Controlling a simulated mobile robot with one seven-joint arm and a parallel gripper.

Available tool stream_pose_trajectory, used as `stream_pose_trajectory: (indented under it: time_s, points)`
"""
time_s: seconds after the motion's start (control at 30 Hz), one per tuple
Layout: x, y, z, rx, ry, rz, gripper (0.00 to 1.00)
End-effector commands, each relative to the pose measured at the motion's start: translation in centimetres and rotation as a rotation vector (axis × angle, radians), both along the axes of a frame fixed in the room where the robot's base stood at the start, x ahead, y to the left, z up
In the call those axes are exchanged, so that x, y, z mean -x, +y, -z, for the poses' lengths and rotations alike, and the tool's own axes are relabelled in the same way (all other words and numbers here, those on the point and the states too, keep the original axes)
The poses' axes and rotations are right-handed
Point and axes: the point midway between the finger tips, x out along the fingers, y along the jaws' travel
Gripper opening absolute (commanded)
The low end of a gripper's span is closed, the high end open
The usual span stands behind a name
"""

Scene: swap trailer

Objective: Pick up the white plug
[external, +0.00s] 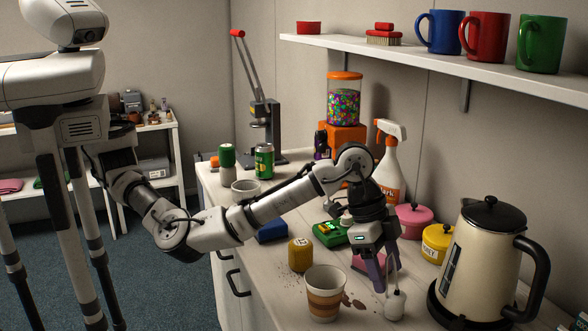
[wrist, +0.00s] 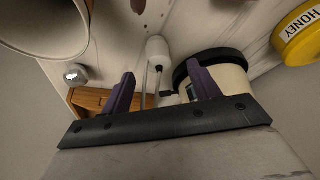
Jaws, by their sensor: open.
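What looks like the white plug (external: 395,304) stands on the counter between the paper cup and the kettle, with thin pale lines, perhaps its cord, rising from it. In the wrist view the white plug (wrist: 157,49) lies just beyond the fingertips, between the two finger lines, and the thin lines run back between the fingers. My gripper (external: 386,281) points down at the counter, close above and beside the plug. Its purple fingers (wrist: 161,76) are apart with no plug body gripped. The exact gap between fingertips and plug is hard to tell.
A striped paper cup (external: 325,294) stands close on the left. A cream kettle (external: 472,258) stands close on the right. Behind are a yellow pot (external: 437,244), a pink pot (external: 412,221) and a spray bottle (external: 391,170). A yellow container (external: 300,254) stands left of the gripper.

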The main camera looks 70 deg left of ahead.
Motion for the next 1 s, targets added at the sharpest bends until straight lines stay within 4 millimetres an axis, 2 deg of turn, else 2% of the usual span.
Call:
stream_pose_trajectory:
  time_s: [0.23, 0.5, 0.77, 0.8, 1.0]
  points:
    - [-0.2, -0.7, 1.6, 0.001, 0.001, 0.0, 0.61]
    - [-0.9, -1.9, 5.1, 0.001, 0.0, -0.002, 0.61]
    - [-1.1, -2.1, 5.7, 0.002, -0.001, -0.002, 0.61]
    - [-1.1, -2.1, 5.7, 0.002, -0.001, -0.002, 0.6]
    - [-1.1, -2.1, 5.6, 0.002, -0.001, -0.002, 0.34]
